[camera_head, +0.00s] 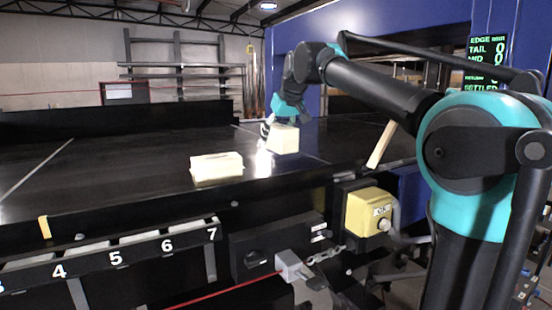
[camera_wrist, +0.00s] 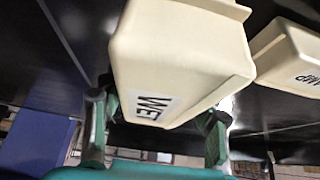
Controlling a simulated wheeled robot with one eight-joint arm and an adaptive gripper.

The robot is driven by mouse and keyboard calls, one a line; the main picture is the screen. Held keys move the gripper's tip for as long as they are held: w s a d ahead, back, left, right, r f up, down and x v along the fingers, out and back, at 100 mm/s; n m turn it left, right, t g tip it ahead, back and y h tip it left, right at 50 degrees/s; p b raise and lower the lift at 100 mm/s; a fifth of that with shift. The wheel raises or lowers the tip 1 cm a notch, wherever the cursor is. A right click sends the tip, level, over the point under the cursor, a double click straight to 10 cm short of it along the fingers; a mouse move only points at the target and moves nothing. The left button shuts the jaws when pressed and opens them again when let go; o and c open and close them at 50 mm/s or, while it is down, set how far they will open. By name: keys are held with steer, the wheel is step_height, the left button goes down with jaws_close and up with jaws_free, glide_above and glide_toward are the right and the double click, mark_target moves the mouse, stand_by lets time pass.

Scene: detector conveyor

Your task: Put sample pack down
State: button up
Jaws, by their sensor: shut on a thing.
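My gripper (camera_head: 272,125) is shut on a cream sample pack (camera_head: 283,140) over the black conveyor (camera_head: 120,165). In the wrist view the held pack (camera_wrist: 180,60) sits between the two green fingers of my gripper (camera_wrist: 157,110), and its label reads WET. A gap between this pack and the belt is hard to judge in either view. A second cream pack (camera_head: 217,168) lies on the belt near its front edge, to the left of the held one. It also shows at the right of the wrist view (camera_wrist: 290,55), with a partly legible label.
A yellow control box (camera_head: 368,212) stands in front of the conveyor. A numbered rack (camera_head: 110,255) runs along the front left. A pale slanted bar (camera_head: 382,145) is right of the held pack. Blue machine walls (camera_head: 400,35) rise behind. The belt at left is clear.

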mark_target(287, 128)
steer(key=shift+f, duration=3.45)
steer(key=shift+f, duration=0.15)
steer(key=o, duration=1.7)
steer(key=shift+o, duration=0.2)
steer(key=v, duration=1.2)
